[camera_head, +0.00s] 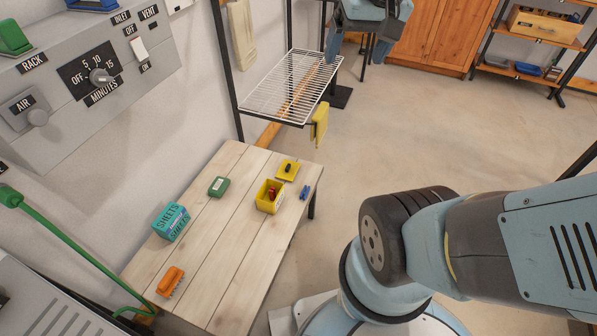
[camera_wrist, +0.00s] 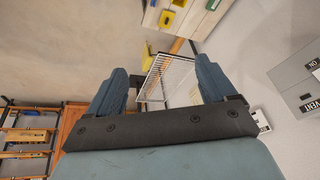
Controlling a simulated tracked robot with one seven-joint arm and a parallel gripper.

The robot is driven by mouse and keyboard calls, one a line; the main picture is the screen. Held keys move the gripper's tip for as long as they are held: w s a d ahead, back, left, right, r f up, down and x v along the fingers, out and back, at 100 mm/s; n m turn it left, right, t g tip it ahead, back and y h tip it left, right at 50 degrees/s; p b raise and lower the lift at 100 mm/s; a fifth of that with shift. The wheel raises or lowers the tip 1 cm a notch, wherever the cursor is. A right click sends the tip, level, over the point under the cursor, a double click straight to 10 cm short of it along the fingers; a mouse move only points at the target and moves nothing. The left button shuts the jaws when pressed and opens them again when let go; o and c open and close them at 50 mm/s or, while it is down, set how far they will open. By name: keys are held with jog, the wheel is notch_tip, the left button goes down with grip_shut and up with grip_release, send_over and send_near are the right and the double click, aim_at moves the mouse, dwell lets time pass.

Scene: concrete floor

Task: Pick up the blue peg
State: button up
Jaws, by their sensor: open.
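The blue peg (camera_head: 305,192) is a small blue piece lying on the right edge of the wooden table, beside a yellow box, in the head view. I cannot make it out for certain in the wrist view. My gripper (camera_head: 357,52) is at the top of the head view, beyond the table and near the far end of the wire rack. In the wrist view my gripper (camera_wrist: 162,82) has its two blue-grey fingers wide apart with nothing between them. It is open, empty and well away from the peg.
The table (camera_head: 215,240) also bears a yellow box (camera_head: 268,197) with red inside, a yellow lid (camera_head: 288,170), a green item (camera_head: 219,186), a teal SHEETS box (camera_head: 171,222) and an orange brush (camera_head: 171,281). A wire rack (camera_head: 290,88) stands behind.

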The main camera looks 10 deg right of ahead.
jog(key=shift+o, duration=1.2)
jog(key=w+d+f+m+g+y, duration=0.1)
jog(key=w+f+m+g, duration=0.1)
jog(key=w+f, duration=0.3)
jog(key=w, duration=0.3)
jog(key=shift+w+g+y, duration=0.15)
jog(key=shift+g+y, duration=0.25)
jog(key=w+d+f+m+g+y, duration=0.1)
jog(key=w+d+f+m+y, duration=0.3)
jog(key=f, duration=0.7)
jog(key=w+d+f+m+y, duration=0.25)
jog(key=w+f, duration=0.45)
jog(key=f, duration=0.4)
jog(key=w+d+f+m+g+y, duration=0.1)
jog(key=w+d+f+m+y, duration=0.3)
jog(key=f, duration=0.7)
jog(key=m+t+y, duration=0.1)
jog(key=m+t, duration=0.3)
jog(key=m, duration=0.2)
send_near(308, 192)
jog(key=d+r, duration=0.4)
jog(key=r, duration=0.6)
jog(key=s+a+f+m+t, duration=0.1)
jog(key=s+f+m+t, duration=0.25)
jog(key=f, duration=0.65)
jog(key=shift+y, duration=0.25)
jog(key=x, duration=1.3)
jog(key=shift+a+f, duration=0.25)
jog(key=shift+f, duration=0.05)
jog(key=shift+c, duration=0.4)
